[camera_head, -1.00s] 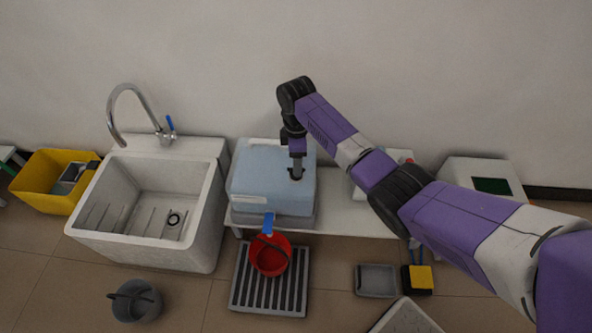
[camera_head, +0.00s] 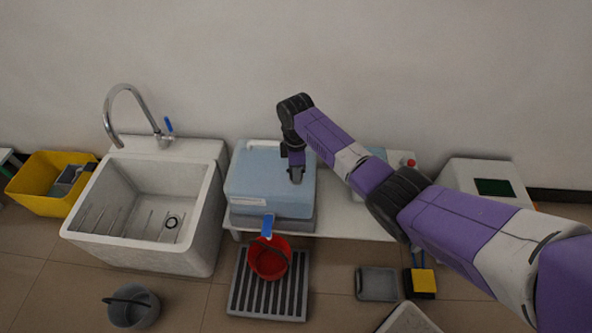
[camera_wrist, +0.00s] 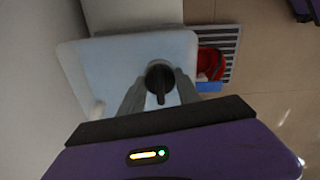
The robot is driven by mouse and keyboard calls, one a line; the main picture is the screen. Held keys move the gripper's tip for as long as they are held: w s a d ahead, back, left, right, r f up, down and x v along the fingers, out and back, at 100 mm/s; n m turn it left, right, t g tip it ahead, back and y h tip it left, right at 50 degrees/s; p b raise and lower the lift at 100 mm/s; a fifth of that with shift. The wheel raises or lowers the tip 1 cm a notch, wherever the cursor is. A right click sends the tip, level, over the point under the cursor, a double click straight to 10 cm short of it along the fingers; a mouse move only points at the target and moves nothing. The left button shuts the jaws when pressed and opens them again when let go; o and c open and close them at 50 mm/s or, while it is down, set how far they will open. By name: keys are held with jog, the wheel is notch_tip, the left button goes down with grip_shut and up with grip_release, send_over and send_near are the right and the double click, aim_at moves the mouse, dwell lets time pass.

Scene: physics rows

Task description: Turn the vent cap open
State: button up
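The vent cap (camera_wrist: 160,77) is a round dark knob with a raised ridge across it. It sits on top of a pale blue container (camera_head: 252,188), which also shows in the wrist view (camera_wrist: 95,62). My gripper (camera_head: 296,177) is at the container's top, over the cap, and largely hides it in the head view. In the wrist view my gripper's two grey fingers (camera_wrist: 159,84) stand apart, one on each side of the cap. I cannot tell whether either finger touches it. The ridge points toward my palm in that view.
The container stands on a white bench (camera_head: 350,222) beside a sink (camera_head: 130,245) with a curved tap. A red bucket (camera_head: 268,260) with a blue handle piece is in front, over a slatted grey grate (camera_head: 265,300). A wall is behind.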

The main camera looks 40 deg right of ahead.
jog(key=shift+m, duration=0.3)
grip_shut()
jog(key=shift+a+r+m+p, duration=0.1)
jog(key=shift+m+p, duration=1.05)
jog(key=shift+m, duration=0.05)
jog(key=m+p, duration=0.2)
jog(key=m, duration=0.3)
jog(key=m+p, duration=0.1)
jog(key=m, duration=0.4)
jog(key=shift+m, duration=2.4)
jog(key=o, duration=1.3)
grip_release()
